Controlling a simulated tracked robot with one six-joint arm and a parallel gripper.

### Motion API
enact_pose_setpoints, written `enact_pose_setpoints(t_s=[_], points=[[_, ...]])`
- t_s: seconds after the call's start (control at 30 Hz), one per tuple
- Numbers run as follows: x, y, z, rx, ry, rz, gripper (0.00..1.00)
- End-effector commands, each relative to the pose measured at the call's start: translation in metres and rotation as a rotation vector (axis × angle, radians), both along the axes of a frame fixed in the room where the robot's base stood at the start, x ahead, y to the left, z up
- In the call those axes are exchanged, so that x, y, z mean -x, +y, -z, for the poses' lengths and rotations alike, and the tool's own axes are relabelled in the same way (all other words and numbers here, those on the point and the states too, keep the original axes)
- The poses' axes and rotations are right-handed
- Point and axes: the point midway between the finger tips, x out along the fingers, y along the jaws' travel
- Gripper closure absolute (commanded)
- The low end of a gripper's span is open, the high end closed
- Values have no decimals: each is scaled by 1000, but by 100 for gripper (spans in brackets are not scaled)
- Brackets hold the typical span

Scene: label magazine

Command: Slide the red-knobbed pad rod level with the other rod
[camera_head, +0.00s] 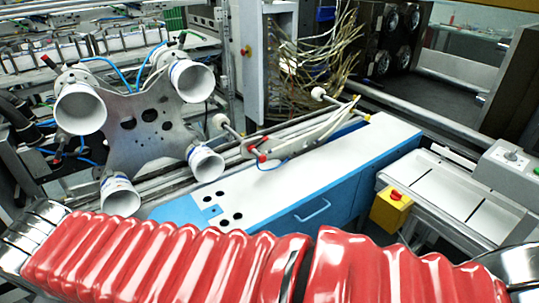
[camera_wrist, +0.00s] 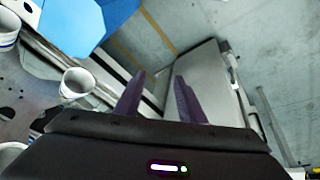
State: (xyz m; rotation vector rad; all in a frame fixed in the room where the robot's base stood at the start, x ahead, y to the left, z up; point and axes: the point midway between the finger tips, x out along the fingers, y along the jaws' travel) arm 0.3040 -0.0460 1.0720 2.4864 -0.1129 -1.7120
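In the head view, the red-knobbed pad rod (camera_head: 238,137) runs from a pale round pad (camera_head: 219,121) at its upper left to a red knob (camera_head: 262,157) at its lower right, beside the white-topped blue cabinet. The other rod (camera_head: 338,103) lies farther back and to the right, with a similar pale pad (camera_head: 318,93) and a yellow end (camera_head: 365,117). My gripper (camera_wrist: 158,92) shows only in the wrist view. Its two purple fingers are apart with nothing between them. I cannot make out either rod in the wrist view.
The blue cabinet (camera_head: 320,203) with a white top fills the middle. A bracket (camera_head: 148,130) with white cups stands at the left. A yellow box with a red button (camera_head: 391,209) is at the right. Red ribbed arm covering crosses the front. Loose cables hang behind.

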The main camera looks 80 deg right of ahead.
Motion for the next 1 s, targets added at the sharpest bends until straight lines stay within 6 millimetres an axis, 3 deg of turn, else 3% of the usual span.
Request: enact_pose_setpoints(t_s=[0.47,1.0], points=[[3,-139,25,332,435,-25,64],[29,-294,36,574,982,-114,64]])
